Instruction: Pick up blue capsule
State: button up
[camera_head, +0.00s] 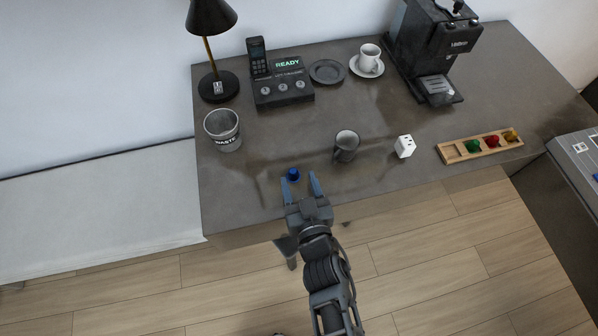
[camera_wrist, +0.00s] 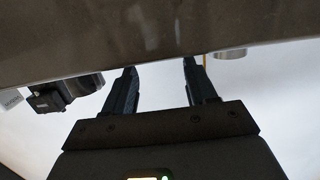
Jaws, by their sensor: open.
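The blue capsule (camera_head: 293,174) is a small dark-blue piece on the grey table near its front edge. My gripper (camera_head: 302,178) is open, its two blue-grey fingers reaching in over the front edge. The capsule shows just beyond the tip of the left finger; whether they touch I cannot tell. In the wrist view my gripper (camera_wrist: 160,68) is also open, with nothing visible between the fingers. The capsule does not show there.
A dark mug (camera_head: 345,147) stands right of the capsule, with a white box (camera_head: 404,147) further right. A wooden tray (camera_head: 450,154) holds coloured capsules. A waste bin (camera_head: 223,128) stands left. Behind are a phone dock (camera_head: 283,92) and coffee machine (camera_head: 432,45).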

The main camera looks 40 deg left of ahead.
aim_at(294, 176)
jog(key=b+x, duration=0.1)
jog(key=x, duration=0.1)
jog(key=b+x, duration=0.1)
jog(key=shift+a+f, duration=0.35)
jog(key=shift+f, duration=0.1)
jog(key=shift+w+a, duration=0.4)
jog(key=shift+a, duration=0.05)
jog(key=shift+c, duration=0.2)
jog(key=c, duration=1)
